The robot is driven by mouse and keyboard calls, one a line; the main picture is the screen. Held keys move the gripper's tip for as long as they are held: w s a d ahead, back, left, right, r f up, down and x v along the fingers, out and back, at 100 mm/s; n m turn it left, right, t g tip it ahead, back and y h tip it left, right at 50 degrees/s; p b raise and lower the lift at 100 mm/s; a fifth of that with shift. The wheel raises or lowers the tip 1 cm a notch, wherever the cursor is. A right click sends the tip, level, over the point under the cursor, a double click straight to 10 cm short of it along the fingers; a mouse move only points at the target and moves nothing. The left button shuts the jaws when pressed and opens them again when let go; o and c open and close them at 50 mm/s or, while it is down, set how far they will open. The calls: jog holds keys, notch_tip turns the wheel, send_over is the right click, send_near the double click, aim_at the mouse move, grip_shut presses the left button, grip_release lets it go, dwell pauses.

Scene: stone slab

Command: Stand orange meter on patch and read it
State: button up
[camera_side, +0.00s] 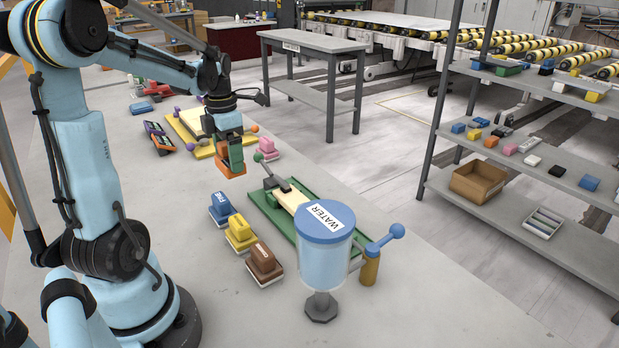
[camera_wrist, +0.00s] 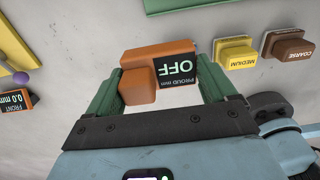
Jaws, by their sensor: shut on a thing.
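My gripper (camera_side: 229,148) is shut on the orange meter (camera_side: 233,168) and holds it above the grey slab (camera_side: 190,270). In the wrist view, the green fingers of my gripper (camera_wrist: 160,70) sit on either side of the orange meter (camera_wrist: 150,60). Its dark display reads "PROUD mm" and "OFF", upside down in the picture. A gap to the slab shows under it in the side view. I cannot tell which surface is the patch. A pale strip (camera_side: 291,199) lies on a green base (camera_side: 262,200) to the right of my gripper.
Blue (camera_side: 220,208), yellow (camera_side: 240,232) and brown (camera_side: 264,262) blocks stand in a row; the wrist view shows "MEDIUM" and "COARSE" labels. A water tank (camera_side: 325,255) stands at front right. Behind are a yellow fixture (camera_side: 203,153), a pink block (camera_side: 267,147) and a "FRONT 0.0 mm" meter (camera_wrist: 15,101).

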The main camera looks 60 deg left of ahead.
jog(key=w+d+r+m, duration=0.2)
jog(key=d+m, duration=0.1)
jog(key=d, duration=0.6)
jog(key=w+d+r+m, duration=0.1)
jog(key=w+d+m, duration=0.2)
jog(key=d, duration=0.6)
jog(key=w+d+r+m, duration=0.2)
jog(key=d+m, duration=0.1)
jog(key=d, duration=0.6)
jog(key=w+a+f, duration=0.1)
jog(key=a+f, duration=0.1)
jog(key=a, duration=0.1)
jog(key=w+a+f, duration=0.1)
jog(key=a+f, duration=0.1)
jog(key=a, duration=0.2)
jog(key=w+a+f, duration=0.1)
jog(key=a+f, duration=0.1)
jog(key=a, duration=0.1)
jog(key=shift+w+a+f, duration=0.2)
jog(key=shift+a+f, duration=0.1)
jog(key=shift+a, duration=0.05)
jog(key=shift+f, duration=2.05)
jog(key=shift+f, duration=0.15)
jog(key=o, duration=0.9)
jog(key=shift+o, duration=0.2)
